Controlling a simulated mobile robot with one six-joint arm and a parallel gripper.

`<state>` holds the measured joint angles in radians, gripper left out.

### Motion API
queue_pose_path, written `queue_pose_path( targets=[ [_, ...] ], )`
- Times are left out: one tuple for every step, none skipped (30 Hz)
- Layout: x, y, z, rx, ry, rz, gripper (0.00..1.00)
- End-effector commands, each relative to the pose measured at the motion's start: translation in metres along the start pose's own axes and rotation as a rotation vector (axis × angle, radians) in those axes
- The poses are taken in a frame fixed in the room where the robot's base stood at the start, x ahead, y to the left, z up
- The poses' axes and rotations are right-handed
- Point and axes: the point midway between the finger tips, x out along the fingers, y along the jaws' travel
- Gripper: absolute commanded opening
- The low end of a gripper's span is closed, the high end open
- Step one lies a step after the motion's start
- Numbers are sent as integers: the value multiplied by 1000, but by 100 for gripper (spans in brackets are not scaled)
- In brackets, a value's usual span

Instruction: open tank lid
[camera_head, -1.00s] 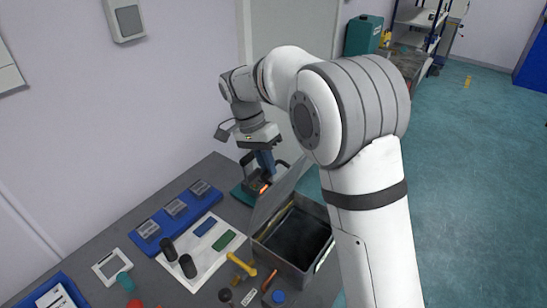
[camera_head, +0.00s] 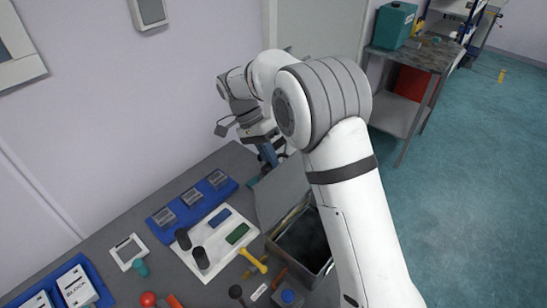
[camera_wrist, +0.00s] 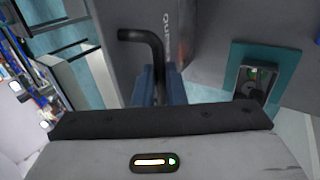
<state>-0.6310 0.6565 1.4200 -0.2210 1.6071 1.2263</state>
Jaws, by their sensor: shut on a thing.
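The grey tank (camera_head: 284,259) stands on the bench with its dark inside showing. Its lid (camera_head: 282,192) is raised and tilted up at the tank's back edge. My gripper (camera_head: 268,154) is at the raised lid's upper edge. In the wrist view, its blue fingers (camera_wrist: 159,84) are shut on the black bent handle (camera_wrist: 157,52). My arm hides part of the tank's right side in the head view.
Left of the tank are a white tray (camera_head: 207,270) with dark cylinders and blue and green pieces, and a blue tray (camera_head: 158,219) with grey blocks. A yellow tool (camera_head: 254,261) lies near the tank's left wall. A side table (camera_head: 400,112) stands beyond.

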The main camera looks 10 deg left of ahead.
Motion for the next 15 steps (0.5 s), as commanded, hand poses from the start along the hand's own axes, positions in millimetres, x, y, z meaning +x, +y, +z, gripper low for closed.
queue_pose_path(
  targets=[
    [-2,0,1,-2,-2,-4,0],
    [-3,0,1,-2,-3,-5,0],
    [-3,1,1,-1,-4,-5,0],
    [-3,1,1,-1,-4,-5,0],
    [-3,1,1,-1,-5,-6,0],
    [-4,1,1,0,-6,-6,0],
    [-4,2,1,0,-6,-6,11],
    [-4,2,1,0,-6,-7,14],
    [-4,2,0,1,-6,-7,17],
    [-4,2,0,1,-7,-6,20],
    [-4,2,0,1,-7,-6,22],
    [-3,2,0,2,-7,-6,25],
    [-3,2,0,2,-7,-6,28],
    [-3,2,0,2,-7,-5,30],
    [-3,2,-1,3,-7,-5,33]
  ],
)
